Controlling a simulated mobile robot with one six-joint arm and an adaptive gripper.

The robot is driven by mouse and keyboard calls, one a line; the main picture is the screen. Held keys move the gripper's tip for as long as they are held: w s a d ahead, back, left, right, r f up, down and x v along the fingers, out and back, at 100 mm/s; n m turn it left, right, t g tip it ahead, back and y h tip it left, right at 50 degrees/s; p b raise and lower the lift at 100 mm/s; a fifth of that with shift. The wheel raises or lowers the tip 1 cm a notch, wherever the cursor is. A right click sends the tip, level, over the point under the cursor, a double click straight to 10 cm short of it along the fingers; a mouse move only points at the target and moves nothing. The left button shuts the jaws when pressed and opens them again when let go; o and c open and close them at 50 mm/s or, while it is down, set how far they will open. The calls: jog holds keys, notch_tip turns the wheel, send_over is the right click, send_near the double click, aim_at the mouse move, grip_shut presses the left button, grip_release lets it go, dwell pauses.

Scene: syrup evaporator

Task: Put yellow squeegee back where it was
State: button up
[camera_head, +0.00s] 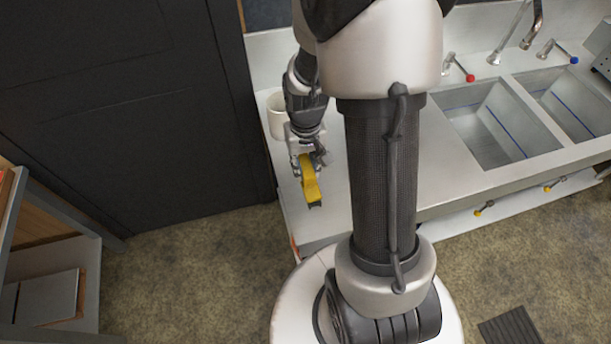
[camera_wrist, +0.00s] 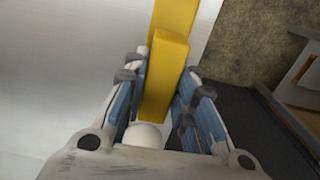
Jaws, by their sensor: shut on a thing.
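The yellow squeegee (camera_head: 310,180) is in my gripper (camera_head: 307,162), over the left end of the white counter in the head view. Its dark lower end points toward the counter's front edge. In the wrist view, the yellow squeegee (camera_wrist: 165,80) lies between the two blue-padded fingers of my gripper (camera_wrist: 163,88), which is shut on it. Its far end runs out of the top of that view. I cannot tell whether the squeegee touches the counter.
A white round container (camera_head: 276,116) stands on the counter (camera_head: 410,180) behind my gripper. A double sink (camera_head: 490,130) with taps is at the right. A dark door (camera_head: 120,110) is at the left, and a shelf unit (camera_head: 50,260) stands at the lower left.

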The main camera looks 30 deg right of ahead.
aim_at(305, 164)
jog(key=shift+f+b, duration=0.6)
jog(key=shift+f, duration=1.5)
jog(key=shift+f, duration=0.15)
jog(key=o, duration=0.9)
jog(key=shift+o, duration=0.2)
notch_tip(305, 164, up, 13)
jog(key=p, duration=0.3)
jog(key=shift+a+f, duration=0.1)
jog(key=shift+f, duration=0.1)
jog(key=s+a+r+n+t, duration=0.1)
jog(key=s+a+r+t, duration=0.1)
jog(key=s+a+r, duration=0.3)
jog(key=s+a+r+n+t, duration=0.2)
jog(key=s+a+r, duration=0.3)
jog(key=s+r, duration=0.3)
notch_tip(305, 164, up, 5)
jog(key=shift+s+a+f+t, duration=0.1)
jog(key=shift+s+a+t, duration=0.15)
jog(key=shift+t, duration=0.05)
